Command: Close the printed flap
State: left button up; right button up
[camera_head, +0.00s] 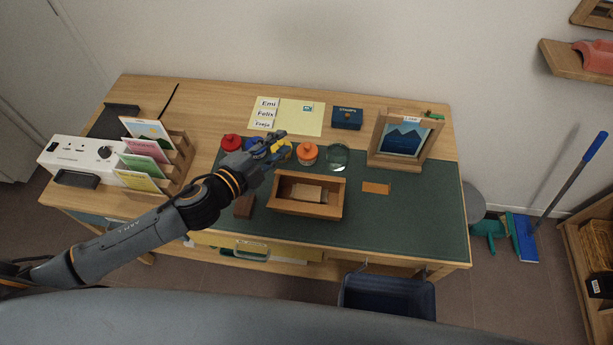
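A wooden stand (372,150) at the right back of the desk holds an upright, slightly tilted panel printed with blue mountains (405,138). This is the printed piece that looks most like a flap, but I cannot tell for sure or see its hinge. My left gripper (281,146) is over the middle of the desk, well left of the stand, above the row of coloured jars. Its fingers look spread, with nothing visible between them. It partly hides the blue and yellow jars. My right gripper is not in view.
An open wooden box (308,208) with a pale block stands on the green mat (400,220). Red (231,142) and orange (307,153) jars and a glass dish (337,157) stand behind it. A card rack (178,160) is at left, a blue bin (388,297) in front.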

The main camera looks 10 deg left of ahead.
aim_at(310, 177)
pick_arm(q)
jog(key=s+a+f+m+g+h, duration=0.3)
jog(key=s+f+g, duration=0.25)
jog(key=f, duration=0.25)
jog(key=shift+g, duration=0.35)
jog(key=x, duration=1.4)
jog(key=shift+w+a+f, duration=0.1)
jog(key=shift+w+f, duration=0.1)
grip_shut()
